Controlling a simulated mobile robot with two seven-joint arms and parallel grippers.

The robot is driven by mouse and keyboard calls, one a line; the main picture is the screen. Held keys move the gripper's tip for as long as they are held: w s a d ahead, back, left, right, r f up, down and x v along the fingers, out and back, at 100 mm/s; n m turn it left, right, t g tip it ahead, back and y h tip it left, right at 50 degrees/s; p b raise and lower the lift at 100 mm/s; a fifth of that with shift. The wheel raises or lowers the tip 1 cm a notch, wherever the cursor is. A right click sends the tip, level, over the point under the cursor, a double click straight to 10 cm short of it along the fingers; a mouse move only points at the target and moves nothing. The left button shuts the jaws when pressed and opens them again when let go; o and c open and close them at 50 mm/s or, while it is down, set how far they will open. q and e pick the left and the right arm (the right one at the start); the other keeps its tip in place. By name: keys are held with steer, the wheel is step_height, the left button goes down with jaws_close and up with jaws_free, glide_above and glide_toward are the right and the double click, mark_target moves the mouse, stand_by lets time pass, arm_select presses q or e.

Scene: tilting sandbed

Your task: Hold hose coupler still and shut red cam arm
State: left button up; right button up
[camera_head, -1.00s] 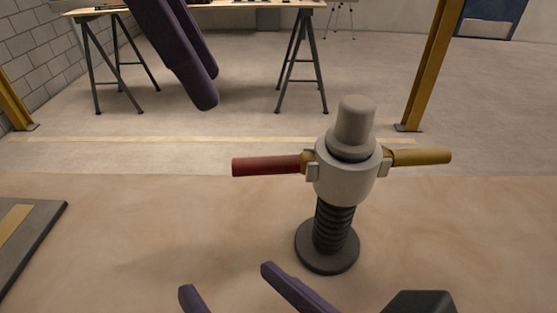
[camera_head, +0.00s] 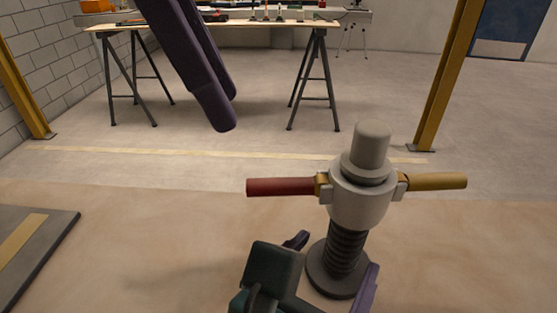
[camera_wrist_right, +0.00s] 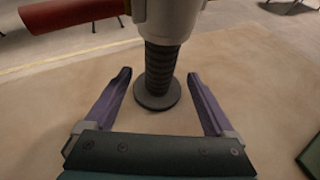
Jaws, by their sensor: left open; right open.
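The hose coupler (camera_head: 360,205) is a pale grey body with a round plug on top, standing on a black ribbed hose (camera_head: 345,250) with a round dark base (camera_head: 335,280). Its red cam arm (camera_head: 282,187) sticks out level to the left. A yellow cam arm (camera_head: 437,182) sticks out level to the right. My right gripper (camera_head: 336,250) is open, low beside the hose. In the right wrist view, the ribbed hose (camera_wrist_right: 160,60) shows in the gap between its purple fingers, with no visible contact. My left gripper (camera_head: 224,113) is open and empty, above and left of the red arm.
The coupler stands on a sandy bed (camera_head: 160,235). A dark panel with a yellow stripe (camera_head: 45,240) lies at the left. A trestle table (camera_head: 230,25) with tools and a yellow post (camera_head: 445,80) are farther back. The bed left of the coupler is clear.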

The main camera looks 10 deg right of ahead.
mark_target(351, 230)
steer(key=x, duration=0.8)
steer(key=shift+w+d+f, duration=0.2)
steer(key=shift+w+d, duration=0.05)
steer(key=shift+w, duration=0.05)
steer(key=shift+c, duration=0.3)
jaws_close()
